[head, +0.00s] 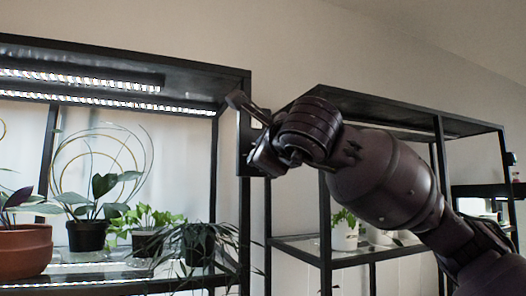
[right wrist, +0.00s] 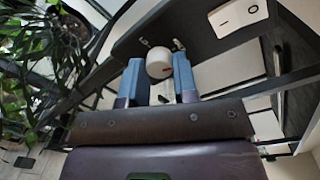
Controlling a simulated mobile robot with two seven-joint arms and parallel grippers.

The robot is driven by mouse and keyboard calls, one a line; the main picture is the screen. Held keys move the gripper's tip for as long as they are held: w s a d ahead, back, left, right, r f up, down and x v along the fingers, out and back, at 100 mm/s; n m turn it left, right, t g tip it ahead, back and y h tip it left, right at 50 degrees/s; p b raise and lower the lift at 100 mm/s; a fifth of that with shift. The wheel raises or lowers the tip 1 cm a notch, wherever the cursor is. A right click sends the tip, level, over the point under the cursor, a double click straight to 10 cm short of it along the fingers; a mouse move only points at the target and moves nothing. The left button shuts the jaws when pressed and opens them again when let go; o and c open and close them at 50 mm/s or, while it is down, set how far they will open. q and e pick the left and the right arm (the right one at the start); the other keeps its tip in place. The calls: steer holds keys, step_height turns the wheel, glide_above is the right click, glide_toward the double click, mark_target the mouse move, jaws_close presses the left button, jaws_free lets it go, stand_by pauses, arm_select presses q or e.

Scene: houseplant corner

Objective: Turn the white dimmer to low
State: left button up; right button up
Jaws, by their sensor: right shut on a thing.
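The white dimmer is a round knob (right wrist: 158,64) on a dark panel (right wrist: 130,40) in the right wrist view. A small reddish mark shows at its lower right edge. My right gripper (right wrist: 158,74) has its two blue fingers on either side of the knob, shut on it. In the head view my right gripper (head: 256,132) is at the dark post of the lit plant shelf, and its hand hides the knob there. My left gripper is in neither view.
A white plate with an oval slot (right wrist: 237,14) sits on the same panel, right of the knob. A lit shelf (head: 130,284) with several potted plants stands left. A second black shelf (head: 300,243) stands behind my right arm. Trailing leaves (right wrist: 40,50) hang near the gripper.

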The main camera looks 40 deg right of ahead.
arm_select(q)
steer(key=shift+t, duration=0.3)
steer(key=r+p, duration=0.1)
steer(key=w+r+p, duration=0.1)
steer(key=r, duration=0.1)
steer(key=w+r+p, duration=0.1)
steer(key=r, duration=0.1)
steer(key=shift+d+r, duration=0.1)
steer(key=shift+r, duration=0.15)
arm_select(e)
steer(key=n+h, duration=0.1)
steer(key=n, duration=1.9)
steer(key=shift+a+f+n, duration=0.1)
steer(key=shift+a+n, duration=0.05)
steer(key=shift+n, duration=0.15)
arm_select(q)
steer(key=shift+p, duration=0.3)
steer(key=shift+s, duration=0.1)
arm_select(e)
steer(key=o, duration=0.9)
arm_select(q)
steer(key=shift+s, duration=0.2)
